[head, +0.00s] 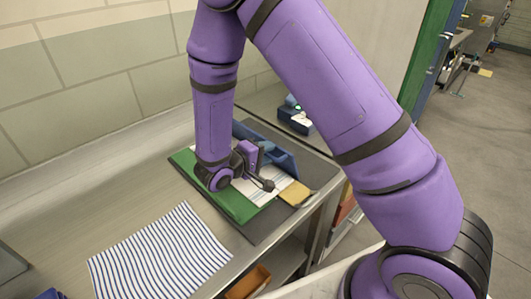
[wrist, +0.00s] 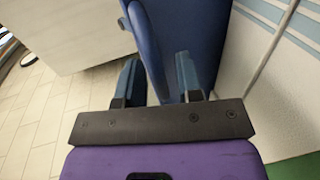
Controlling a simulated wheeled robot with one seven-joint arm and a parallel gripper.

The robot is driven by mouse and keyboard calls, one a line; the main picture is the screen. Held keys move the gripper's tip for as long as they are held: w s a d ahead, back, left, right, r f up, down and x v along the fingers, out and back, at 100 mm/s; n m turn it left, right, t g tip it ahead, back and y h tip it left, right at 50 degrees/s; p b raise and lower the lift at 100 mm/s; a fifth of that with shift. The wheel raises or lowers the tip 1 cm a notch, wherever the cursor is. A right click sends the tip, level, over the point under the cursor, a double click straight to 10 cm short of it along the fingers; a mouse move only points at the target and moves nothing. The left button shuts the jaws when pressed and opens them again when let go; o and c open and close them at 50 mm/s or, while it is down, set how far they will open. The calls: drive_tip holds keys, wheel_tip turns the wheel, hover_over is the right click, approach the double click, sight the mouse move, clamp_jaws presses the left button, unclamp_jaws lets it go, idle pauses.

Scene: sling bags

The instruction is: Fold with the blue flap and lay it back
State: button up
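The blue flap (head: 281,160) stands raised at the far right side of an opened piece on the dark mat (head: 256,234). That piece has a green panel (head: 236,205) and a white, blue-striped middle (head: 262,188). In the wrist view the blue flap (wrist: 205,40) rises large in front of my gripper (wrist: 158,82), its edge between the two fingers. The fingers are apart, with a gap visible between the left finger and the flap. In the head view my wrist hides part of the piece, and the fingertips are not clear.
A tan-yellow item (head: 295,193) lies at the mat's right. A blue-striped cloth (head: 160,255) lies on the metal counter's near left. A dark blue object (head: 296,118) stands beyond the mat. The counter's left (head: 75,195) is clear. An orange-brown bin (head: 248,283) is below.

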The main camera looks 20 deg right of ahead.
clamp_jaws()
drive_tip(key=shift+w+d+r, duration=0.25)
drive_tip(key=shift+d+r, duration=0.15)
drive_tip(key=shift+d, duration=0.2)
drive_tip(key=shift+o, duration=0.9)
unclamp_jaws()
drive_tip(key=v, duration=1)
drive_tip(key=shift+a, duration=0.4)
drive_tip(key=shift+s, duration=0.15)
